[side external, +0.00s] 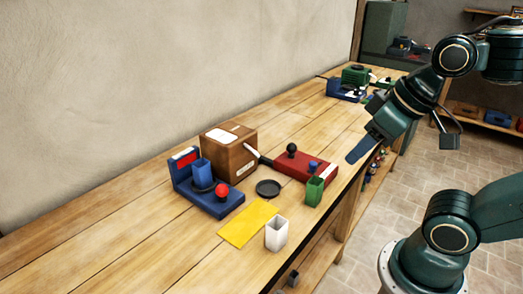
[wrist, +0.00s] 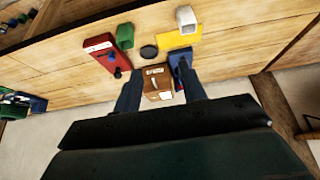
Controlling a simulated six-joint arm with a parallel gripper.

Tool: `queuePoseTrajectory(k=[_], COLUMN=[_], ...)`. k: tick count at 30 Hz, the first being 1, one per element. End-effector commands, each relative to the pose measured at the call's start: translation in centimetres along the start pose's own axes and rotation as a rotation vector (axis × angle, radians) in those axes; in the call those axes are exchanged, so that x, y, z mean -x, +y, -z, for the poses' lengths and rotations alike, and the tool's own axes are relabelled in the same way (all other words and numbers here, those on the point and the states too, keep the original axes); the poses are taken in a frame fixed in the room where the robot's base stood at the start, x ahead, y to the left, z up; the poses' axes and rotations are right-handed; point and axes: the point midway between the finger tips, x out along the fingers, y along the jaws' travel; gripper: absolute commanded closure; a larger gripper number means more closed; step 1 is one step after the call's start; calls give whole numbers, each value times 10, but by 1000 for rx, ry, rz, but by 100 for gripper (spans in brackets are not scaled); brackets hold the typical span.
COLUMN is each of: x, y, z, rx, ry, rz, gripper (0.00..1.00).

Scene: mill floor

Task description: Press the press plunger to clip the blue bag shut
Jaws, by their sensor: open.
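A blue press unit (side external: 217,206) stands on the wooden bench, with an upright back panel bearing a red and white patch. A blue bag (side external: 202,172) stands open-topped on it. A red ball knob (side external: 221,190), which looks like its plunger, sits at the front of the unit. In the wrist view the blue unit (wrist: 181,62) is partly hidden by a finger, and I cannot make out the bag or knob. My gripper (side external: 353,158) is open and empty, off to the right of the unit, above the bench's front edge. Its two fingers (wrist: 161,73) are spread apart.
A brown box (side external: 230,153) stands beside the blue unit. A red unit (side external: 300,168) with a black knob, a green cup (side external: 315,190), a black disc (side external: 268,188), a yellow sheet (side external: 248,223) and a white cup (side external: 277,234) are nearby. The left bench is clear.

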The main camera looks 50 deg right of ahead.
Motion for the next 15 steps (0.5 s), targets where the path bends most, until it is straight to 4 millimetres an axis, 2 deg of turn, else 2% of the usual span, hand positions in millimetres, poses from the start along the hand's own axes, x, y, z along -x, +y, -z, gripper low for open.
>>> queuePoseTrajectory(k=[1, 6, 15], x=[0, 0, 0], y=[0, 0, 0], z=[0, 0, 0], rx=[0, 0, 0], ry=[0, 0, 0], rz=[0, 0, 0], gripper=[66, 100, 100])
